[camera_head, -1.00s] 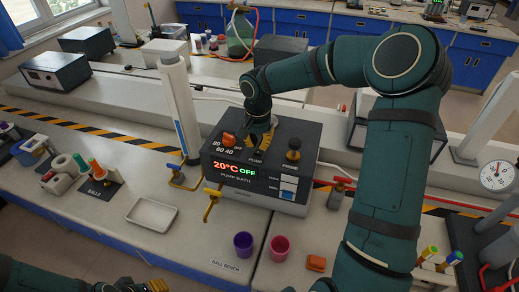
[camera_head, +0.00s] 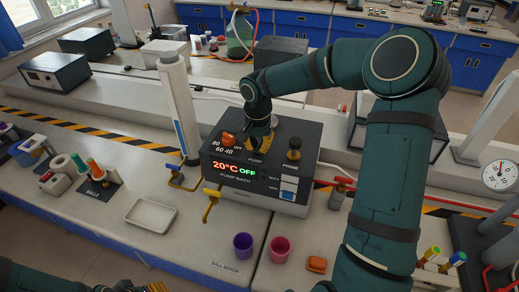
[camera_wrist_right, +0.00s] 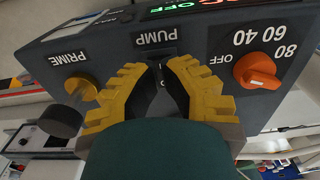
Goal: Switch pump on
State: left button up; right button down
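The dark pump bath unit (camera_head: 235,190) stands on the bench, its display (camera_head: 235,169) reading 20°C OFF. The PUMP label (camera_wrist_right: 157,38) is on its top panel, between the orange temperature knob (camera_wrist_right: 258,71) and the black PRIME knob (camera_wrist_right: 60,120). My right gripper (camera_wrist_right: 160,66) is over the panel just by the PUMP label, its yellow fingertips close together with nothing seen held. It also shows in the head view (camera_head: 259,143). The pump switch itself is hidden by the fingers, and contact cannot be made out. My left gripper (camera_head: 152,287) shows only partly at the bottom edge.
A white column (camera_head: 180,110) stands close left of the unit.

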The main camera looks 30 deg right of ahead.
aim_at(258, 152)
jog(key=shift+f+b, duration=0.7)
jog(key=shift+f, duration=0.2)
dwell(0.4)
jog(key=shift+r, duration=0.1)
jog(key=shift+r+p, duration=2.15)
jog(key=shift+r, duration=1.3)
